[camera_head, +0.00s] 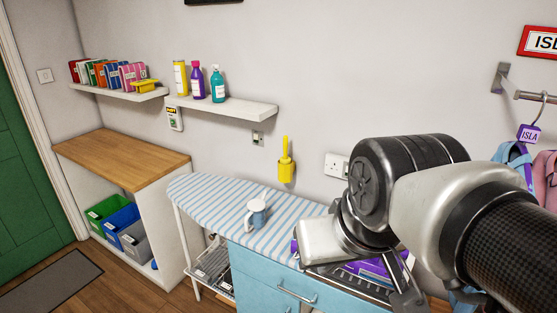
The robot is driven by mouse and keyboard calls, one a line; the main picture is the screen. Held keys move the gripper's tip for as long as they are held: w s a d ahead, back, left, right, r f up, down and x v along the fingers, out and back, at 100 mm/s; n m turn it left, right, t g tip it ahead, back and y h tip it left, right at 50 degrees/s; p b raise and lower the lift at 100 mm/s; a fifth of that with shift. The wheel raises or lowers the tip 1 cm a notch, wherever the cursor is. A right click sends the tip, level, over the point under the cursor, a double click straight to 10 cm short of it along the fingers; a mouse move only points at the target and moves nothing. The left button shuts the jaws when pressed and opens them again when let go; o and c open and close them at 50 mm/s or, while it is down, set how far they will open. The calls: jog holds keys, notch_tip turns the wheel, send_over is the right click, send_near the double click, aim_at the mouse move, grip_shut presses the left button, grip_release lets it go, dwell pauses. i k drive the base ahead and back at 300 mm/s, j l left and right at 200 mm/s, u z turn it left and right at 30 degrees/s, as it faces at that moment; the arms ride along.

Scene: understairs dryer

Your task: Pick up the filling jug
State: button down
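A small pale blue and white jug (257,215), which looks like the filling jug, stands on the blue-and-white striped ironing board (215,198). My arm comes in from the right. My gripper (404,282) is at the lower right, well to the right of the jug and apart from it. My wrist hides much of the gripper, and its fingers are only partly seen, so I cannot tell whether it is open or shut. Nothing is seen held in it.
Purple items (372,268) lie near my gripper, partly hidden by my arm. A wood-topped cabinet (125,158) stands left, with bins below. A wall shelf (235,110) holds bottles. A yellow brush holder (286,170) hangs behind the board. Light blue drawers (262,280) are under it.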

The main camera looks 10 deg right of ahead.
aim_at(256, 217)
jog(key=l+z, duration=0.1)
jog(key=z, duration=0.75)
jog(key=k+l+u, duration=0.1)
jog(key=u, duration=0.4)
jog(key=k, duration=0.3)
jog(key=z, duration=0.35)
jog(key=i+j+z, duration=0.1)
jog(key=j, duration=0.25)
jog(key=i+j, duration=0.3)
jog(key=i+j+z, duration=0.15)
jog(key=j, duration=0.2)
jog(key=i, duration=0.05)
